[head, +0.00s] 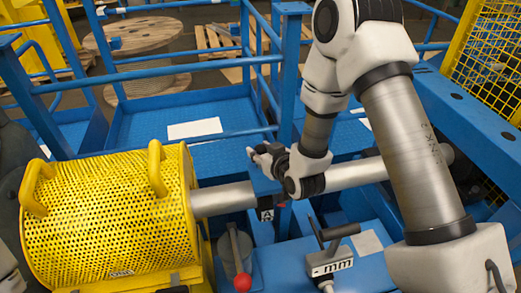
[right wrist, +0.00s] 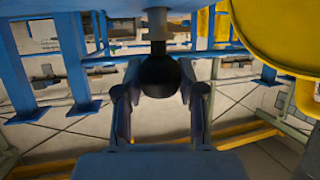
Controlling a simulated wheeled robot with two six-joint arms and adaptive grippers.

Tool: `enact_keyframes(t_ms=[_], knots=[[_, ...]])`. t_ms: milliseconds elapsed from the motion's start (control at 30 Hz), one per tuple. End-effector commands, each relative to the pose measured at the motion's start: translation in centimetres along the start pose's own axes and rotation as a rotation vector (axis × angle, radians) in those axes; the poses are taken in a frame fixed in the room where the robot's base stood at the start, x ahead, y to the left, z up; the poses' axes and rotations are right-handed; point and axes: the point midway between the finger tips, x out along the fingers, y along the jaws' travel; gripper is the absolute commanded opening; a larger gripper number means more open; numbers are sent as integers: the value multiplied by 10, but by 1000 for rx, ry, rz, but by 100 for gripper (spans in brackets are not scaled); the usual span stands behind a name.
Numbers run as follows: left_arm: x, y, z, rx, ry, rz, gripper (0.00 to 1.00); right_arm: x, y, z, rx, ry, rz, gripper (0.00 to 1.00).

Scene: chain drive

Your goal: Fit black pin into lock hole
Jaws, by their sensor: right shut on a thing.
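My right gripper (head: 262,153) is beside the blue bracket with the "A" label (head: 267,214), next to the silver shaft. In the right wrist view, my right gripper (right wrist: 160,78) is shut on the round black knob of the black pin (right wrist: 160,76). A grey stem (right wrist: 157,25) stands in line with the knob, running up toward a blue plate (right wrist: 60,62) at the top of the picture. The lock hole is hidden in both views, so I cannot tell how deep the pin sits. My left gripper is not in view.
A yellow perforated drum guard (head: 110,215) with handles stands at left. The silver shaft (head: 225,199) runs right from it. A red-knobbed lever (head: 242,280) and a grey block marked "mm" (head: 330,262) are in front. Blue rails (head: 190,70) stand behind.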

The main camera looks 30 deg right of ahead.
Motion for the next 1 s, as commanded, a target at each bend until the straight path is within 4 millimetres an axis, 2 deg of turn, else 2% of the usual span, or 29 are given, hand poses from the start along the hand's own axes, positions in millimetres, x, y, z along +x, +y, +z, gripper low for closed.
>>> enact_keyframes(t_ms=[667,700,767,1000], knots=[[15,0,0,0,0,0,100,7,0,16,0,1,0,0],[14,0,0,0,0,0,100,6,0,16,0,1,0,46],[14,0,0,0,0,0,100,6,0,15,0,1,0,67],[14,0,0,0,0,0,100,6,0,16,0,0,0,68]])
